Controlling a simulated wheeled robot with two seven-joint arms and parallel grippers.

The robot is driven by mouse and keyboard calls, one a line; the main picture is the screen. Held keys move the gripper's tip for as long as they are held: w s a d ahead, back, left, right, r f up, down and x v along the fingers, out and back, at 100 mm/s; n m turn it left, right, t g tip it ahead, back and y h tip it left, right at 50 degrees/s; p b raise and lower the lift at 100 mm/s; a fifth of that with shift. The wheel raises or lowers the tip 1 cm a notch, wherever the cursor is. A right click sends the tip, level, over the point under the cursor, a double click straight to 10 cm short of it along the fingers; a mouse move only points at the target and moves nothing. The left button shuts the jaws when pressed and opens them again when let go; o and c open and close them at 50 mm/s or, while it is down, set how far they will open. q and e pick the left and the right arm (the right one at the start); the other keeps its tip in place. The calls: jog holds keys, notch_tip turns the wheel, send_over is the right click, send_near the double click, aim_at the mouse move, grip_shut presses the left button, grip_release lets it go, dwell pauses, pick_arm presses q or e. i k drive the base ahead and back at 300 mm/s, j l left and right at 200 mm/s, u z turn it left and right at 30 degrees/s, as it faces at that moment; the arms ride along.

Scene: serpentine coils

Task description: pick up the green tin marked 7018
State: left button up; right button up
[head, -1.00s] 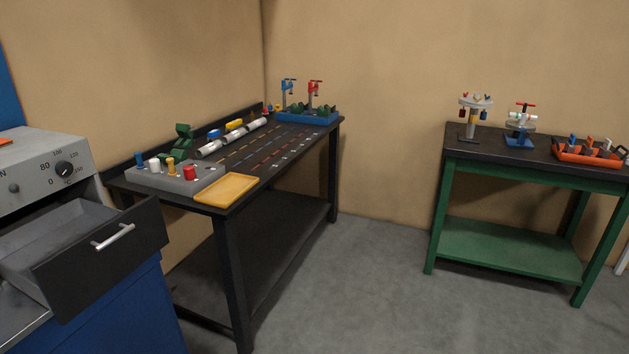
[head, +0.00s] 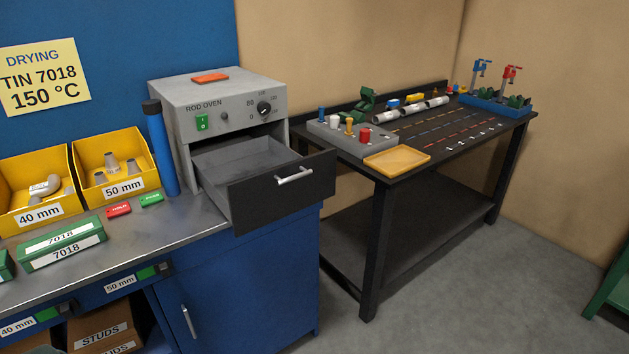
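The green tin marked 7018 (head: 62,246) lies on the grey metal top of the blue bench at the left of the head view. It is a long box with white labels reading 7018 on its top and front. It stands in front of the yellow bins, apart from the rod oven. Part of another green object (head: 6,267) shows at the left edge, cut off by the frame. Neither of my grippers is in view.
The rod oven (head: 218,94) has its drawer (head: 282,186) pulled out over the bench's right end. Yellow bins (head: 40,212) and a blue cylinder (head: 161,150) stand behind the tin. A red and a green block (head: 152,199) lie to its right. A black table (head: 461,157) stands farther right.

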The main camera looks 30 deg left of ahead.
aim_at(34, 254)
jog(key=u, duration=2.45)
jog(key=i+j+z, duration=0.15)
jog(key=z, duration=0.25)
jog(key=k+j, duration=0.05)
jog(key=j, duration=0.05)
